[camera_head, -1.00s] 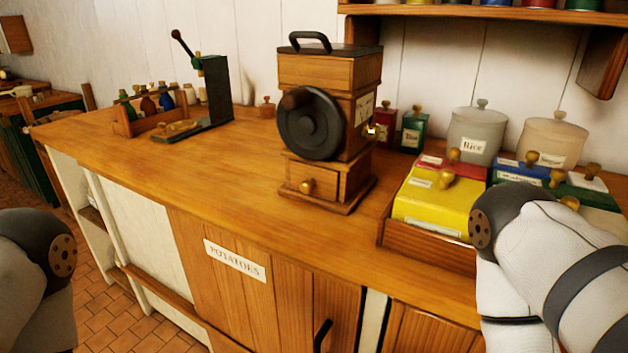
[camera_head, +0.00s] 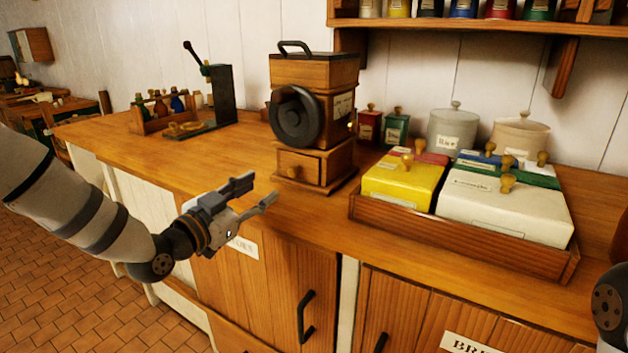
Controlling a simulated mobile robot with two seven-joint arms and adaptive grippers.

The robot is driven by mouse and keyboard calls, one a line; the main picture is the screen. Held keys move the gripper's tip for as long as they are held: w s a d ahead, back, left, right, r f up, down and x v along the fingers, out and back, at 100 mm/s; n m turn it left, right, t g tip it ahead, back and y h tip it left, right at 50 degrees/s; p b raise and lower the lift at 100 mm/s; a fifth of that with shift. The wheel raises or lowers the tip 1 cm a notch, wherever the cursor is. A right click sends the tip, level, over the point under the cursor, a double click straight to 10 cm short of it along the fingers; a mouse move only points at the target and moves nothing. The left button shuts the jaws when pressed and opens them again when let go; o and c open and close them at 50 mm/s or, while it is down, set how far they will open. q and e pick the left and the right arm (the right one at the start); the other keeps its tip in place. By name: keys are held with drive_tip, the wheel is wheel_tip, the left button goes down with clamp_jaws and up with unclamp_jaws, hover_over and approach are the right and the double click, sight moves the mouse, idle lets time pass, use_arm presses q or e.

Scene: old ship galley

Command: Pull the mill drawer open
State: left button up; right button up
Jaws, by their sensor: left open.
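The wooden mill (camera_head: 312,115) stands on the counter, with a black wheel on its front left and a black handle on top. Its small drawer (camera_head: 299,166) is at the base and looks shut, with a round brass knob (camera_head: 291,172). My left gripper (camera_head: 262,190) is open and empty, in front of the counter's edge, a little left of and below the drawer. It is apart from the knob. My right gripper is out of view; only part of my right arm shows at the lower right edge.
A wooden tray (camera_head: 440,228) of colored lidded boxes stands right of the mill. A bottle rack (camera_head: 160,115) and a lever press (camera_head: 218,95) stand at the left back. The counter (camera_head: 215,160) between is clear. Cupboard doors with black handles (camera_head: 306,315) lie below.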

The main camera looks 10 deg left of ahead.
sight(291, 173)
use_arm(q)
drive_tip(key=x, duration=0.3)
drive_tip(key=b+x, duration=0.1)
drive_tip(key=x, duration=0.3)
drive_tip(key=f+b+x, duration=0.1)
drive_tip(key=x, duration=0.2)
drive_tip(key=shift+w+f, duration=0.1)
drive_tip(key=shift+w, duration=0.6)
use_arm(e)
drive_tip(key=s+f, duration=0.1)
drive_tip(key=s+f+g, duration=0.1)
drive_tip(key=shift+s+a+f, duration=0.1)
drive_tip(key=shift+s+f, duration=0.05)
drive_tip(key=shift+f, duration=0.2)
use_arm(q)
drive_tip(key=shift+c, duration=0.6)
clamp_jaws()
